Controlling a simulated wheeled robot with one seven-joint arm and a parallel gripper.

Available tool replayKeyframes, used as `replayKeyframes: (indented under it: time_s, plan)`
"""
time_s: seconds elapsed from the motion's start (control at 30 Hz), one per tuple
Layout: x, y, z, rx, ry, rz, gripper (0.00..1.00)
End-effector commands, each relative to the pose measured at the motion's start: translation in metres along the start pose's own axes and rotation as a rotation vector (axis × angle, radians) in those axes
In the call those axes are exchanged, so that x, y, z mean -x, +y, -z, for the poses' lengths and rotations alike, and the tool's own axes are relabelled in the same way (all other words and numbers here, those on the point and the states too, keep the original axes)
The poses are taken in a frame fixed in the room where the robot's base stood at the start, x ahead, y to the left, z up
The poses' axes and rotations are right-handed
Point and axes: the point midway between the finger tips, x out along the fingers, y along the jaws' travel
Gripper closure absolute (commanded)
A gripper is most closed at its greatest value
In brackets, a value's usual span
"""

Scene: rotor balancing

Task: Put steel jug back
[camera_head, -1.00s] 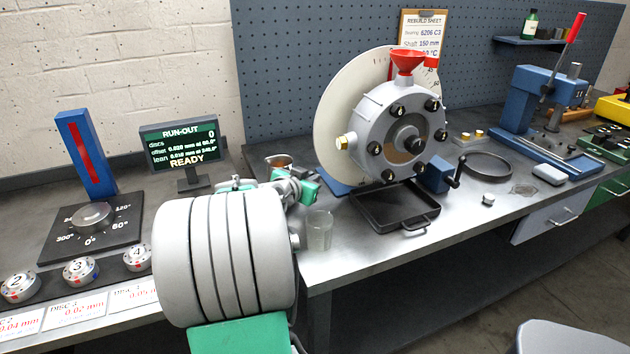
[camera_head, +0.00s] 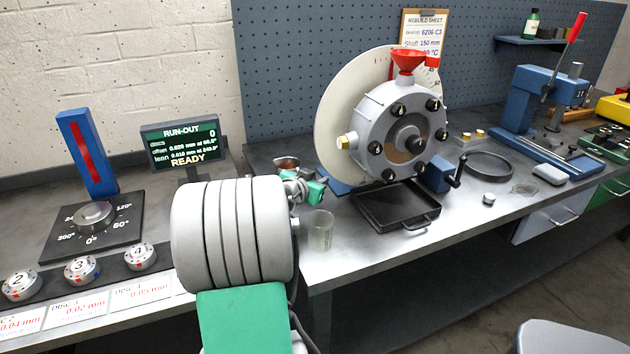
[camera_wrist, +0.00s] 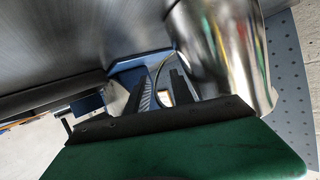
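The steel jug (camera_head: 287,163) shows only its rim and dark brownish inside in the head view, behind my arm and left of the rotor housing. In the wrist view the jug (camera_wrist: 222,50) is large and shiny at upper right, with its curved handle between my two dark fingers. My gripper (camera_wrist: 162,88) is at the handle side of the jug. The fingers stand a little apart with the handle between them, and their contact is hard to see. My wrist hides the jug's lower part in the head view, so its base contact is hidden.
A clear glass beaker (camera_head: 320,230) stands on the bench close to my wrist. A black tray (camera_head: 372,214) lies under the housing (camera_head: 385,125) with the red funnel (camera_head: 408,62). The run-out display (camera_head: 180,145) is at left.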

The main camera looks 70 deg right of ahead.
Motion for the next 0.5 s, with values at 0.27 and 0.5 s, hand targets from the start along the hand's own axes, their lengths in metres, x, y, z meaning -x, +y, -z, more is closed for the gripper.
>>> replayKeyframes:
  time_s: [0.27, 0.5]
  plan:
    - [0.048, -0.002, 0.001, 0.000, 0.002, 0.006, 0.71]
    - [0.104, -0.002, 0.000, 0.000, 0.000, 0.004, 0.71]
